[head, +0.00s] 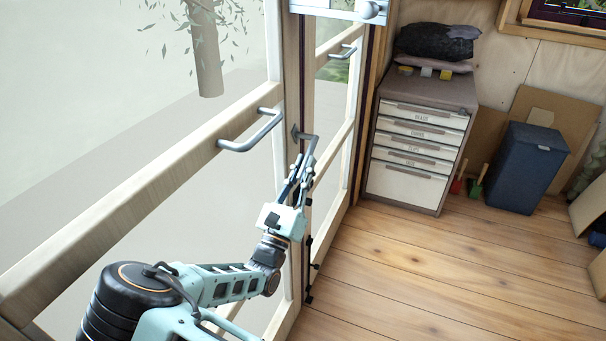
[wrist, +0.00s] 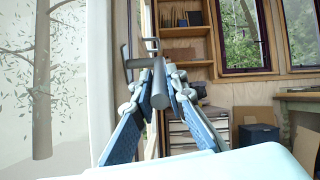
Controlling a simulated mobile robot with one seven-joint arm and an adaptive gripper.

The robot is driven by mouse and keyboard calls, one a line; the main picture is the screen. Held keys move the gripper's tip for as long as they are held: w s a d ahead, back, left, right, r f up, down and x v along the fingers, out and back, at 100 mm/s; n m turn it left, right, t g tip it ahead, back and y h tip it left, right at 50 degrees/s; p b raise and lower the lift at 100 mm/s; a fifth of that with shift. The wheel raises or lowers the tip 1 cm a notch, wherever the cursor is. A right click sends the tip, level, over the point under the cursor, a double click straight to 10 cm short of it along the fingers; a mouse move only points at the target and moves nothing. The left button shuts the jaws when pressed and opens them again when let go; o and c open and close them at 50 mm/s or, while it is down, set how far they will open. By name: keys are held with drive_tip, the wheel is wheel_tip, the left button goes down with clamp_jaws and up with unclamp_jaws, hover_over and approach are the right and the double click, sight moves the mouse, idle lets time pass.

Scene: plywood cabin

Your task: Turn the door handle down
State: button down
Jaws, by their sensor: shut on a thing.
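The grey door handle (head: 313,143) is on the edge of the glazed, wood-framed door, in the middle of the head view. Its neck comes out from a dark plate, and its lever slopes down to my gripper (head: 303,166). In the wrist view, the round end of the door handle (wrist: 161,92) lies between the two blue-padded fingers of my gripper (wrist: 162,80). The fingers are shut on the lever. They hide part of the lever in the head view.
A grey pull bar (head: 252,134) is fixed to the door's rail, left of the handle. A drawer cabinet (head: 418,145) stands behind to the right, with a blue bin (head: 527,168) beside it. The wooden floor (head: 410,265) right of my arm is mostly clear.

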drive_tip(key=f+t+b, duration=0.1)
drive_tip(key=w+f+t+h+b, duration=0.1)
drive_tip(key=b, duration=0.1)
drive_tip(key=shift+w+d+t, duration=0.1)
drive_tip(key=shift+d+t, duration=0.15)
drive_tip(key=shift+t, duration=0.05)
drive_tip(key=shift+r, duration=0.1)
drive_tip(key=c, duration=1.9)
unclamp_jaws()
drive_tip(key=shift+c, duration=0.2)
drive_tip(key=v, duration=1.2)
drive_tip(key=shift+w, duration=0.1)
